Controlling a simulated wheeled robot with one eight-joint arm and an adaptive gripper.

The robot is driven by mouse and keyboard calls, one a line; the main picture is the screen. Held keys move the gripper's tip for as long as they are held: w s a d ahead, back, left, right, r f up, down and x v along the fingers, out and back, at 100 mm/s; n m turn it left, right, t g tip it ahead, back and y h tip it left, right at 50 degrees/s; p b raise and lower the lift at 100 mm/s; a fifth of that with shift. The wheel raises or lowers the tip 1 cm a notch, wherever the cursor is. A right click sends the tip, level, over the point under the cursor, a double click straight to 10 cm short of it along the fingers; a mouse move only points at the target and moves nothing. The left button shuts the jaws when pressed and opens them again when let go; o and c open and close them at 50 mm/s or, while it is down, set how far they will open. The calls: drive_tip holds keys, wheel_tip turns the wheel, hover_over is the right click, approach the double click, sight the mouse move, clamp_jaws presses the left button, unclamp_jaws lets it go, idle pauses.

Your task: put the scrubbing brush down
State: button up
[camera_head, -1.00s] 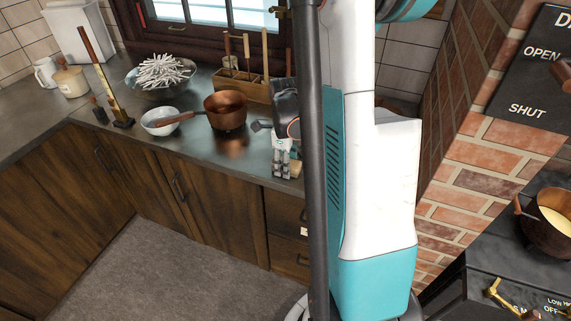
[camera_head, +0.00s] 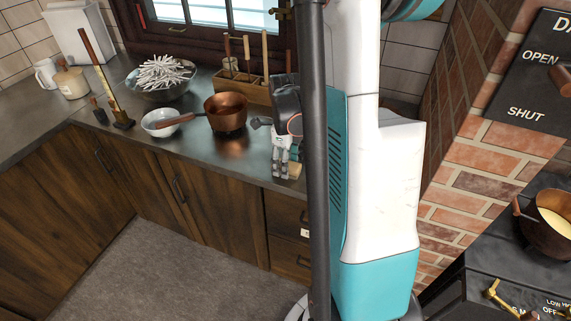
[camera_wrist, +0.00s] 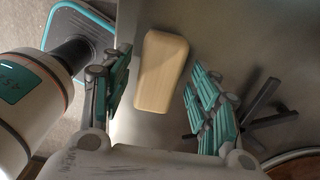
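The scrubbing brush (camera_wrist: 161,70) shows in the wrist view as a pale wooden block with rounded corners. Its bristles are hidden. It appears to lie on the dark metal counter near the front edge. My gripper (camera_wrist: 158,80) is open around it, with one teal-padded finger on each side and a visible gap on both sides. In the head view my gripper (camera_head: 283,163) is small, pointing down at the counter's front edge, with the brush (camera_head: 294,171) showing as a pale patch beside the fingers. My arm hides the counter to the right.
A copper pan (camera_head: 226,113) and a white bowl (camera_head: 159,122) stand left of my gripper on the counter (camera_head: 238,155). A wooden caddy (camera_head: 248,88) with handled tools is behind. A dark multi-pronged object (camera_wrist: 260,108) is close to the right finger. A brick wall (camera_head: 465,170) rises at right.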

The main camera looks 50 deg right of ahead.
wheel_tip(320, 180, up, 11)
drive_tip(key=p, duration=0.3)
drive_tip(key=shift+f, duration=0.2)
